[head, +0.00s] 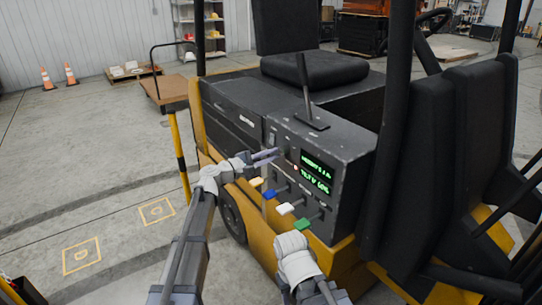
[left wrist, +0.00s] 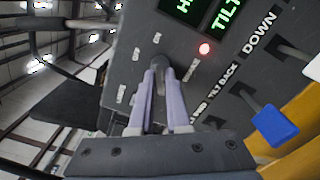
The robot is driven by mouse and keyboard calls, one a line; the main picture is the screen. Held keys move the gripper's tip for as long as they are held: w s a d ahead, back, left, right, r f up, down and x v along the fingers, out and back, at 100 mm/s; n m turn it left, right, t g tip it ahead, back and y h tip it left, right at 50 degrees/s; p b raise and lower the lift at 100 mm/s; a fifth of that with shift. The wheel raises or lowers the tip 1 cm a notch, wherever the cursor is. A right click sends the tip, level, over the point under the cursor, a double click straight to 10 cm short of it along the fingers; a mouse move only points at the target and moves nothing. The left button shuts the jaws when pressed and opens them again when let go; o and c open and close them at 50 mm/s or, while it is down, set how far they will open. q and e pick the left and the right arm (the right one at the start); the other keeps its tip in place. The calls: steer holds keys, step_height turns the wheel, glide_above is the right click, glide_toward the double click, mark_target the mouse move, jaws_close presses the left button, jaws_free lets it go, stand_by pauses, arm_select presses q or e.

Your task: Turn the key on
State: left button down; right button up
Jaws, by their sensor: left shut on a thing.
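The dark key (left wrist: 158,64) sits in the forklift's black control panel (left wrist: 120,65), between the two pale purple fingers of my left gripper (left wrist: 160,80) in the left wrist view. The fingers are shut on it; they hide much of it, so its exact angle is hard to tell. Small white labels, hard to read, stand around it. A red lamp (left wrist: 204,48) glows to its right. In the head view my left gripper (head: 270,156) reaches the panel left of the lit green display (head: 316,171). My right wrist shows at the bottom, but its fingers do not show.
Yellow (head: 256,181), blue (head: 269,194), white (head: 285,208) and green (head: 301,224) levers stick out below the key. A tall black lever (head: 306,95) stands on top. Floor at left is mostly clear.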

arm_select(q)
steer(key=shift+s, duration=0.1)
steer(key=c, duration=1)
jaws_free()
steer(key=shift+o, duration=0.2)
steer(key=v, duration=0.7)
steer(key=shift+s+a, duration=0.2)
steer(key=shift+a, duration=0.1)
